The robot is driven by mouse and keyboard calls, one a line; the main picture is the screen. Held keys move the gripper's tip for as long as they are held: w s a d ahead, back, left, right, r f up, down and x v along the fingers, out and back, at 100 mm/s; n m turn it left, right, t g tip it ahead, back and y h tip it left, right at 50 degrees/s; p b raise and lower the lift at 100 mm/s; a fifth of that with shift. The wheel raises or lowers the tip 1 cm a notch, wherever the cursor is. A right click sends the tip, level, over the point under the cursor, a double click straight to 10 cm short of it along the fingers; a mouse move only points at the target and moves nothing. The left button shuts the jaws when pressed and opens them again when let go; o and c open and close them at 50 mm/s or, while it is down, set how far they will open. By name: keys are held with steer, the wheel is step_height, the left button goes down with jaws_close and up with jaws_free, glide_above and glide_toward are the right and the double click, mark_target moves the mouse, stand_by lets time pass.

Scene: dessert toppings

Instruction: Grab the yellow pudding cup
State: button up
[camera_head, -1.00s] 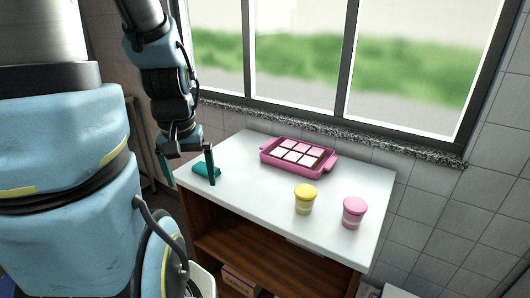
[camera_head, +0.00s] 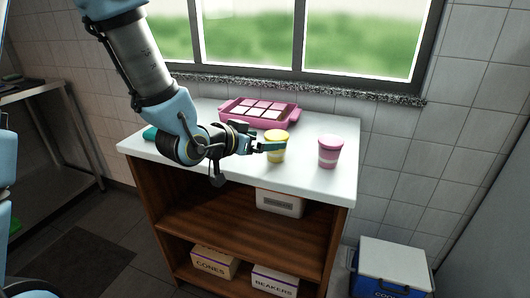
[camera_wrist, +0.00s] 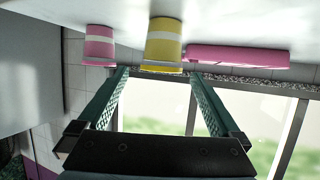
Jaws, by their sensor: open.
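The yellow pudding cup (camera_head: 277,157) stands upright on the white counter top (camera_head: 215,175). My gripper (camera_head: 268,146) is at the cup from the left, with one teal finger crossing in front of it. In the wrist view, which is upside down, my gripper (camera_wrist: 158,73) is open and empty. The yellow cup (camera_wrist: 162,48) shows beyond the fingertips, lined up between them. The picture does not clearly show whether a finger touches it.
A pink cup (camera_head: 330,151) stands right of the yellow one. A pink tray (camera_head: 286,122) of pale squares lies behind it, by the window. A teal item (camera_head: 150,132) lies at the left end, partly hidden by my arm. Boxes sit on the shelf below.

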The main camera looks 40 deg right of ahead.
mark_target(271, 139)
steer(key=x, duration=0.4)
steer(key=shift+w+d+p, duration=0.1)
steer(key=shift+p, duration=0.2)
steer(key=shift+p+x, duration=0.95)
steer(key=shift+x, duration=1.75)
steer(key=shift+w+r, duration=0.1)
steer(key=c, duration=1.3)
steer(key=shift+r, duration=0.1)
steer(key=shift+c, duration=0.2)
